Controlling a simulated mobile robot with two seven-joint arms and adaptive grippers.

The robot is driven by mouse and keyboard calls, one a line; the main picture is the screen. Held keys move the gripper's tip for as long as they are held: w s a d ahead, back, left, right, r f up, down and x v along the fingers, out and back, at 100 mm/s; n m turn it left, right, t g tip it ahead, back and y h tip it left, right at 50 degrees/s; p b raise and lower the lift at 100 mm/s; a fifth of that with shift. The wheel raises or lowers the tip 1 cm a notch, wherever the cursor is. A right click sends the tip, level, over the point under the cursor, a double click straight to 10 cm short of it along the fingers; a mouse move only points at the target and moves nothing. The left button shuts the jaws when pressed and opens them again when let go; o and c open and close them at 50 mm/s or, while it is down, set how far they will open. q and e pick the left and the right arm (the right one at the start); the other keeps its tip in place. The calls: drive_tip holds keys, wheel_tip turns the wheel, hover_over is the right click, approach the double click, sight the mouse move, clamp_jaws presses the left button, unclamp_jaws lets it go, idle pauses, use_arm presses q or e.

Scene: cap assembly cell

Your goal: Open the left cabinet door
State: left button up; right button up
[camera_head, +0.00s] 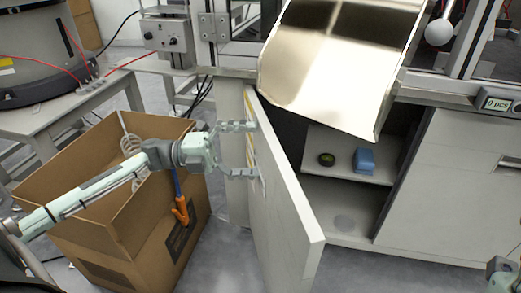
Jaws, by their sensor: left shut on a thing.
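The left cabinet door (288,225) is a pale grey panel that stands wide open, swung out from the cabinet toward me. My left gripper (254,150) reaches in from the left to the outer face of the door. Its two fingers sit one above the other and are shut on the door's handle, which is mostly hidden by the fingers. Behind the door, the cabinet's inside (338,200) is in plain view. Only a small part of my right arm shows in the bottom right corner, and its fingers are out of frame.
An open cardboard box (118,235) stands left of the door, under my left arm, with an orange-handled tool at its side. A shelf inside the cabinet holds a blue block (364,160) and a dark round object (326,159). A shiny metal chute (335,65) overhangs the cabinet.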

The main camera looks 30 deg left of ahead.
use_arm(q)
drive_tip(key=shift+s+a+r, duration=0.15)
drive_tip(key=shift+a, duration=0.45)
drive_tip(key=shift+s+a+r, duration=0.15)
drive_tip(key=shift+a, duration=0.4)
drive_tip(key=c, duration=0.5)
drive_tip(key=shift+s+a+r, duration=0.1)
drive_tip(key=shift+s+a, duration=0.15)
drive_tip(key=shift+a, duration=0.1)
drive_tip(key=c, duration=0.3)
drive_tip(key=shift+s+a, duration=0.2)
drive_tip(key=shift+a, duration=0.05)
drive_tip(key=c, duration=0.6)
drive_tip(key=shift+o, duration=0.2)
drive_tip(key=shift+a+f, duration=0.3)
drive_tip(key=shift+f+b+v, duration=0.15)
drive_tip(key=shift+b+v, duration=0.05)
drive_tip(key=shift+v, duration=0.7)
drive_tip(key=shift+f+b+v, duration=0.15)
drive_tip(key=shift+v, duration=0.7)
